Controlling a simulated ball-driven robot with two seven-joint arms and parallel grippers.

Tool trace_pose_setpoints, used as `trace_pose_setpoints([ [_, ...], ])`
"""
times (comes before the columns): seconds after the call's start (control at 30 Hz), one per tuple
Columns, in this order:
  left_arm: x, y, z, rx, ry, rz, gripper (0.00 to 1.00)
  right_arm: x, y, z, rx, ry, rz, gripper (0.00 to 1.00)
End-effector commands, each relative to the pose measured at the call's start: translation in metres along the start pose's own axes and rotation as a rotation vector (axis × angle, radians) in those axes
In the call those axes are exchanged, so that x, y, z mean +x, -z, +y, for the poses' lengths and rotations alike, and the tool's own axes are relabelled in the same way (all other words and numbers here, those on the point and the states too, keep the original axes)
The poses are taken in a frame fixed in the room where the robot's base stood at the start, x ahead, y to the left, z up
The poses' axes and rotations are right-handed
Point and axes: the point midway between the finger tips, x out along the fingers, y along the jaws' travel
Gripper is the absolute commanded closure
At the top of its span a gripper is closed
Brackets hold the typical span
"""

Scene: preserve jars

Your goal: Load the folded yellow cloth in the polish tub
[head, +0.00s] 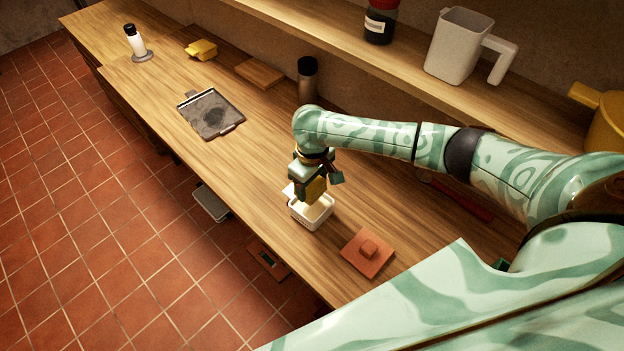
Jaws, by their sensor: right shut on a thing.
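The polish tub (311,218) is a small open white container with pale cream contents, standing on the wooden counter. My right gripper (311,194) points down, directly over the tub. It is shut on a yellow piece that looks like the folded yellow cloth (317,188). The cloth's lower end is at the tub's mouth; I cannot tell whether it touches the polish. The gripper hides part of the cloth and the tub's back rim. My left gripper is not in view.
A dark tray (211,113), a yellow block-like item (201,49), a wooden board (260,73) and a dark-capped bottle (307,78) stand farther off. A shelf above holds a white jug (458,45).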

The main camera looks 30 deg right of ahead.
Motion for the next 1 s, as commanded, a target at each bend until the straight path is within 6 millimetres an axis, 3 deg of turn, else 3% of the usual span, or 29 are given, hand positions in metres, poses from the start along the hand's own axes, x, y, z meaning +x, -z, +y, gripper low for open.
trace_pose_setpoints([
  [0.2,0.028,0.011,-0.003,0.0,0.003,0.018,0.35,0.021,0.0,0.001,-0.001,-0.001,-0.001,0.55],
  [0.43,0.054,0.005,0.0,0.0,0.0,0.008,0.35,0.04,0.0,0.001,0.0,0.0,-0.002,0.55],
  [0.97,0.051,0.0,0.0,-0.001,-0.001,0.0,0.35,0.053,0.0,0.0,0.001,0.0,0.0,0.55],
  [1.0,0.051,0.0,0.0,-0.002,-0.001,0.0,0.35,0.053,0.0,0.0,0.001,0.0,0.0,0.26],
])
